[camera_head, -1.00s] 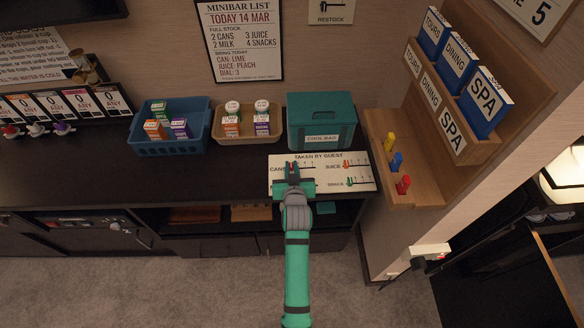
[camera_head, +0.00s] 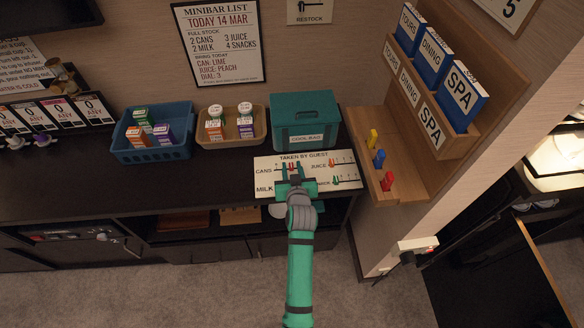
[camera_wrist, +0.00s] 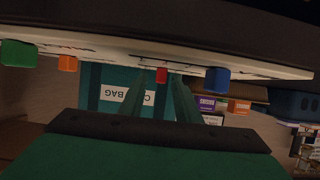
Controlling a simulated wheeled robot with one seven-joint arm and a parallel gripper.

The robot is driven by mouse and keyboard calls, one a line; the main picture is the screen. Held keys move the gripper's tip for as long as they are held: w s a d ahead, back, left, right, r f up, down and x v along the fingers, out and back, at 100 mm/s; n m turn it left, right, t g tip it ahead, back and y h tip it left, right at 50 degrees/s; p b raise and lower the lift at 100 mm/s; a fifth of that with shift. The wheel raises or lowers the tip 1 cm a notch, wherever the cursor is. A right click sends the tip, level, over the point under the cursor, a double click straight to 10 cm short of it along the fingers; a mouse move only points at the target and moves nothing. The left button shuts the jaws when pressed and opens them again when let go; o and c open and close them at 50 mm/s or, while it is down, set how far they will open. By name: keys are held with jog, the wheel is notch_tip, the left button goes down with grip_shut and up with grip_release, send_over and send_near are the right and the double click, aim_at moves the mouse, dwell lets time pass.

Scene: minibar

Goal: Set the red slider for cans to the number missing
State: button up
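The white board labelled "TAKEN BY GUEST" (camera_head: 325,163) lies on the dark counter, with slider lines for cans, milk, juice and snack. My gripper (camera_head: 292,170) is over its cans line, fingers apart. In the wrist view the red slider (camera_wrist: 161,75) stands between the two fingertips (camera_wrist: 161,82), with narrow gaps seeming to show at its sides. The blue slider (camera_wrist: 217,80), orange slider (camera_wrist: 67,63) and green slider (camera_wrist: 17,53) stand apart from the fingers. The cans scale is partly hidden by my gripper. The minibar list (camera_head: 218,45) hangs on the wall, reading "2 CANS" under full stock.
Behind the board stand a teal cool bag (camera_head: 306,120), a tan tray (camera_head: 231,140) and a blue basket (camera_head: 155,152), both holding several cartons or drinks. A wooden rack (camera_head: 400,188) with coloured pegs stands close on the right. The counter left of the board is clear.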

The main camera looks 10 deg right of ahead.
jog(key=shift+r, duration=0.1)
jog(key=v, duration=1)
jog(key=shift+s, duration=0.4)
jog(key=shift+a+r, duration=0.1)
